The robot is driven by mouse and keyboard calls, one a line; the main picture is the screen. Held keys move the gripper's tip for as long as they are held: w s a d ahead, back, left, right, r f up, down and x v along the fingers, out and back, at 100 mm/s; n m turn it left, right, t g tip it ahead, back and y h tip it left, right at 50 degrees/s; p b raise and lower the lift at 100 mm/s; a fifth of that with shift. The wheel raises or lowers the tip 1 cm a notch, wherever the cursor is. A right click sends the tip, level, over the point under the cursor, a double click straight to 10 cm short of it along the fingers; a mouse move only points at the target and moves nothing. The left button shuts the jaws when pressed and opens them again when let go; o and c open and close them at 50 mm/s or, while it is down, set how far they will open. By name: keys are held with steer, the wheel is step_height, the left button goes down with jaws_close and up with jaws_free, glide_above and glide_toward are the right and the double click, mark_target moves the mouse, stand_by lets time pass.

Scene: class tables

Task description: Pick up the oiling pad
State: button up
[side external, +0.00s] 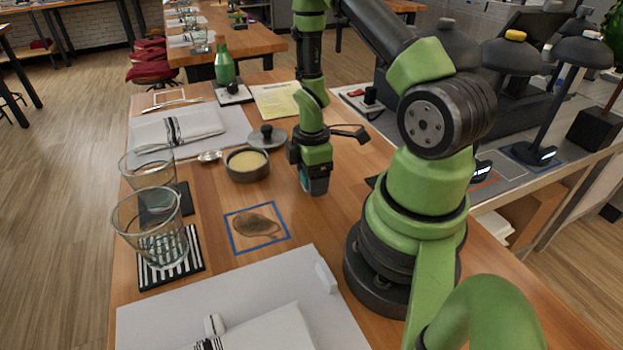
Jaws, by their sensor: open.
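A flat brown oval piece (252,224), which looks like the oiling pad, lies inside a blue square outline on the wooden table. My gripper (315,186) hangs pointing down above the table, to the right of and farther back than the pad, apart from it. Its fingers are small and partly hidden in this view, and I see nothing held in them.
A dark bowl of pale yellow contents (247,164) and a dark lid (267,137) stand left of my gripper. Two glasses (150,222) stand on coasters at the left. A white board (160,318) with folded cloth lies in front. A green bottle (225,66) stands behind.

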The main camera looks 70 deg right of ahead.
steer(key=shift+f, duration=0.2)
steer(key=c, duration=1)
steer(key=shift+r, duration=0.1)
step_height(320, 180, up, 10)
steer(key=shift+f, duration=0.1)
